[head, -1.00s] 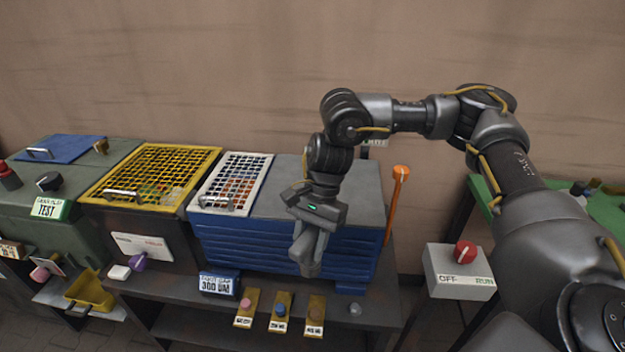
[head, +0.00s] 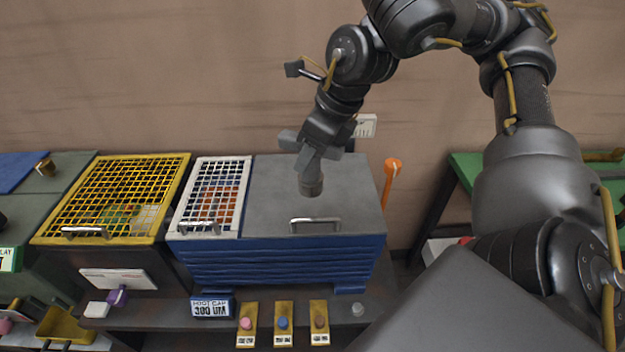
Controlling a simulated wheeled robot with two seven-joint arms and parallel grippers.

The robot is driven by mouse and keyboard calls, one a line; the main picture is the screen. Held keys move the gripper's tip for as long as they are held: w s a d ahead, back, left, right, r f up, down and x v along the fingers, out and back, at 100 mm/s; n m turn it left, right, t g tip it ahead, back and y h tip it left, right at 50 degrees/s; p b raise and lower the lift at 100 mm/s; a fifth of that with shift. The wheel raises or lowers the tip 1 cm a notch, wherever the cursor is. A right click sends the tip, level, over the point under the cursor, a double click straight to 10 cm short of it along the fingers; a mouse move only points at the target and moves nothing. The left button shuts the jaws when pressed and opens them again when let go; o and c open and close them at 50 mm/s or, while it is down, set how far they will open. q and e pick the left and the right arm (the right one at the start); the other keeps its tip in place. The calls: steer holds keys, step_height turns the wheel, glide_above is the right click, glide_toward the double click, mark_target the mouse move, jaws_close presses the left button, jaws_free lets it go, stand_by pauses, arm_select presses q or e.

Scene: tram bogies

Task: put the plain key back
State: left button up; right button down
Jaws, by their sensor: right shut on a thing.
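My right gripper (head: 311,166) is shut, fingers pointing down, over the grey lid (head: 270,190) of the blue cabinet (head: 280,262), behind the lid's handle (head: 315,225). A dark grey round piece (head: 311,186) shows at its fingertips. I cannot tell whether this is the plain key, or whether it touches the lid. Below the cabinet, brass tags carry a pink knob (head: 246,323), a blue knob (head: 283,322) and a brown knob (head: 320,322); their labels are too small to read. A small grey knob (head: 357,309) stands to their right. My left gripper is not in view.
A yellow mesh cover (head: 115,195) and a white mesh cover (head: 213,190) lie left of the lid. A purple knob (head: 118,297) sits below a white card (head: 119,279). An orange-topped lever (head: 392,168) stands right of the cabinet. A green table (head: 468,168) is farther right.

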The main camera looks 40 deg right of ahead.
steer(key=shift+w+d+f, duration=1.6)
steer(key=shift+w+f, duration=0.05)
steer(key=shift+f, duration=0.5)
steer(key=shift+w+d+f, duration=1.6)
steer(key=shift+w+f, duration=0.1)
steer(key=shift+f, duration=0.45)
steer(key=shift+w+d+f, duration=1.6)
steer(key=shift+w+f, duration=0.05)
steer(key=shift+f, duration=0.5)
steer(key=shift+b, duration=0.3)
steer(key=shift+f, duration=0.15)
steer(key=c, duration=0.9)
jaws_free()
steer(key=shift+f, duration=0.1)
